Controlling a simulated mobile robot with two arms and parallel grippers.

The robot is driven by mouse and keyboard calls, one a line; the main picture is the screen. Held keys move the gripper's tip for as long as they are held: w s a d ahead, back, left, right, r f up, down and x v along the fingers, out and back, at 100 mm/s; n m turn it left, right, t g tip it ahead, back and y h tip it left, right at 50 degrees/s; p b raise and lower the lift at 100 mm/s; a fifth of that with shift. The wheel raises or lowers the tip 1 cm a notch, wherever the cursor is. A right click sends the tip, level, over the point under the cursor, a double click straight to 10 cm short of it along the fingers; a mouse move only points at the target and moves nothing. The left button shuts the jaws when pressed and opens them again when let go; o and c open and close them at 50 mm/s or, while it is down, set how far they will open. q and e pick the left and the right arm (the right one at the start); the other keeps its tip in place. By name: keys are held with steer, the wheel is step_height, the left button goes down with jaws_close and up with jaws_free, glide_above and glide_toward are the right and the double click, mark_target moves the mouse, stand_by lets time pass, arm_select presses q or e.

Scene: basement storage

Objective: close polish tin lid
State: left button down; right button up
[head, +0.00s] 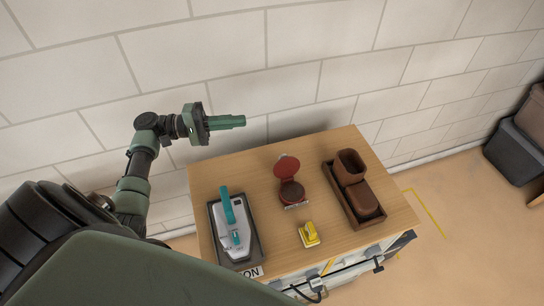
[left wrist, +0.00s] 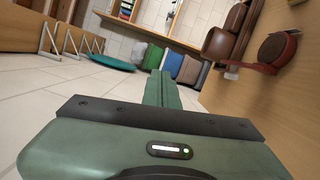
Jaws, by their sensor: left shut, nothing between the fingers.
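The polish tin (head: 291,192) stands open near the middle of the wooden table top. Its red lid (head: 287,167) stands up at the back of the round base. The tin also shows at the right of the left wrist view (left wrist: 277,49), with its lid (left wrist: 243,66) seen nearly edge-on. My left gripper (head: 241,121) is shut and empty, pointing right, raised behind and to the left of the tin and clear of it. Its closed fingers show in the left wrist view (left wrist: 163,84). My right gripper is not in view.
A yellow item (head: 308,234) sits in front of the tin. A brown tray (head: 338,192) with brown pieces is at right. A block wall (head: 310,60) rises behind.

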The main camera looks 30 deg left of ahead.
arm_select(q)
steer(key=b, duration=1.4)
glide_toward(282, 156)
steer(key=a, duration=0.1)
steer(key=a+f, duration=0.1)
steer(key=a, duration=0.1)
steer(key=shift+w+a+f, duration=0.15)
steer(key=shift+w+a, duration=0.1)
steer(key=shift+f, duration=0.45)
steer(key=shift+w+d+r, duration=0.1)
steer(key=shift+w+d, duration=0.05)
steer(key=shift+d, duration=0.15)
steer(key=p+x, duration=0.1)
steer(key=x, duration=0.7)
steer(key=shift+r+p, duration=0.15)
steer(key=shift+p, duration=0.25)
steer(key=shift+w+d, duration=0.4)
steer(key=shift+d, duration=0.15)
steer(key=m, duration=0.1)
steer(key=s+d+r+m, duration=0.1)
steer(key=r+m+b, duration=0.1)
steer(key=m, duration=0.1)
steer(key=shift+s+d+g+y, duration=0.3)
steer(key=shift+s+d+g, duration=0.05)
steer(key=shift+d+g, duration=0.05)
steer(key=shift+r, duration=0.1)
